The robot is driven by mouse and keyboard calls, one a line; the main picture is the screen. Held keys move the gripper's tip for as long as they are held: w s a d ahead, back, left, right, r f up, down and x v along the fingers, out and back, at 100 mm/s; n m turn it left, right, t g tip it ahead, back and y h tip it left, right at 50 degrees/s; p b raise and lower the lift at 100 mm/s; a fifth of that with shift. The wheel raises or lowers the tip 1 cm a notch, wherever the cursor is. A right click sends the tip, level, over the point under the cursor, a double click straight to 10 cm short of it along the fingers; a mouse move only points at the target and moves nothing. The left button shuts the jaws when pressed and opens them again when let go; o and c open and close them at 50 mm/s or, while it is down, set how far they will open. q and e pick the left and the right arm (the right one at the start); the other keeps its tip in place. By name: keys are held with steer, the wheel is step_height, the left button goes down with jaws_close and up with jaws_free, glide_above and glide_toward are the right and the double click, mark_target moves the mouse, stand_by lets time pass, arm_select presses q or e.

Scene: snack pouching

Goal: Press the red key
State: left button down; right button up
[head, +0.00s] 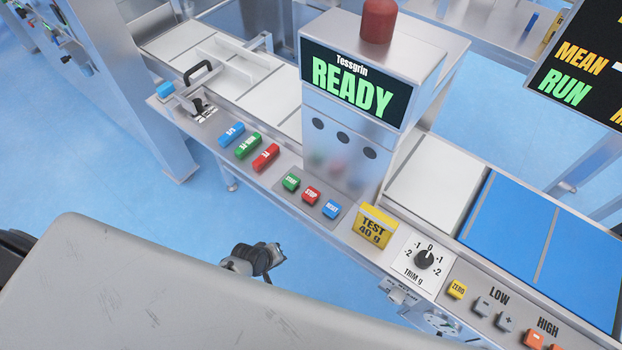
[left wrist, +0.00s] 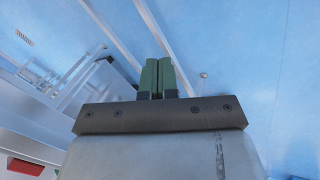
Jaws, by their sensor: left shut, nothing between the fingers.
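The red key (head: 265,157) is the right-hand one of three long keys on the machine's front ledge, beside a green key (head: 247,145) and a blue key (head: 231,134). A smaller red STOP button (head: 311,195) sits further right, between a green START button (head: 291,182) and a blue RESET button (head: 332,209). My left gripper shows in the left wrist view (left wrist: 158,78), its two green fingers together and empty, with blue floor behind. A red piece (left wrist: 25,167) shows at that view's lower left; I cannot tell which one. No gripper touches a key.
A column with a READY screen (head: 356,86) and red lamp (head: 379,20) rises behind the buttons. A black handle (head: 198,71) stands left, a yellow test block (head: 374,226) and trim dial (head: 424,259) right. Open floor (head: 170,215) lies before the ledge.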

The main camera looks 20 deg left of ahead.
mark_target(311, 195)
arm_select(q)
steer(key=w+d+r+n+p, duration=0.1)
steer(key=w+r, duration=0.2)
steer(key=r, duration=0.2)
steer(key=w+d+r+n+t+h+p, duration=0.1)
steer(key=w+r+n+p, duration=0.1)
steer(key=r, duration=0.3)
steer(key=w+d+r+n+h+p, duration=0.1)
steer(key=w+r+p, duration=0.1)
steer(key=w+r, duration=0.2)
steer(key=shift+w+r+n, duration=0.25)
steer(key=shift+r+n, duration=0.05)
steer(key=shift+r, duration=0.4)
steer(key=w+d+r+n+h+p, duration=0.1)
steer(key=w+r+n+p, duration=0.1)
steer(key=r, duration=0.4)
steer(key=w+d+r+n+t+h+p, duration=0.1)
steer(key=w+d+r+n, duration=0.1)
steer(key=w+r, duration=0.2)
step_height(311, 195, up, 3)
steer(key=shift+f+p, duration=0.15)
steer(key=shift+p, duration=0.25)
arm_select(e)
step_height(311, 195, up, 10)
steer(key=shift+r, duration=0.25)
arm_select(q)
steer(key=shift+f, duration=0.15)
arm_select(e)
steer(key=shift+f, duration=0.15)
